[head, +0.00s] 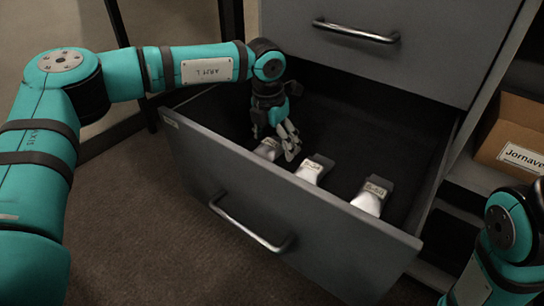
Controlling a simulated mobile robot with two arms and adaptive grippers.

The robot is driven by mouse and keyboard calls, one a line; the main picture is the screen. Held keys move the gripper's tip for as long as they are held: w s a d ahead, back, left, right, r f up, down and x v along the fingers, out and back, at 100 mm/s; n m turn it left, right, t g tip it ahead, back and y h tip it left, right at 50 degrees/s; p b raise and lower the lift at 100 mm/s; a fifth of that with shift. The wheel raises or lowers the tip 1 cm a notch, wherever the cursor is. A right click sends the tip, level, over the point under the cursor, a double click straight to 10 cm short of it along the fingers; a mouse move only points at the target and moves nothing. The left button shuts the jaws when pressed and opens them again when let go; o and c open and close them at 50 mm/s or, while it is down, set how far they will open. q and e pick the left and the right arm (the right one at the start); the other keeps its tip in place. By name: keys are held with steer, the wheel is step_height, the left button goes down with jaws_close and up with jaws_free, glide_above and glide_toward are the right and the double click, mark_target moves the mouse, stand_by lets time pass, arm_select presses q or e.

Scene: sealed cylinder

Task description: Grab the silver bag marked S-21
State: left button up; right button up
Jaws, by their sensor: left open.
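Three silver-white bags lie in a row in the open drawer (280,203). The left bag (268,150) is partly hidden behind my left gripper (287,141), and I cannot read its label. The middle bag (311,171) has a small label that seems to end in 34. The right bag (369,201) has a label that looks like S-60. My left gripper is open and points down inside the drawer, at the left bag's right side. I cannot tell whether it touches that bag. My right gripper is out of the picture.
The drawer's front panel, with a metal handle (252,226), stands between the bags and the near floor. A shut drawer (400,45) is above and behind. A cardboard box (510,140) sits on a shelf at the right. The drawer's dark floor is bare behind the bags.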

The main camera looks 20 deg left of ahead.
arm_select(q)
steer(key=shift+f, duration=0.35)
steer(key=shift+r, duration=0.1)
steer(key=shift+c, duration=0.3)
steer(key=c, duration=1.2)
steer(key=shift+w+r, duration=0.1)
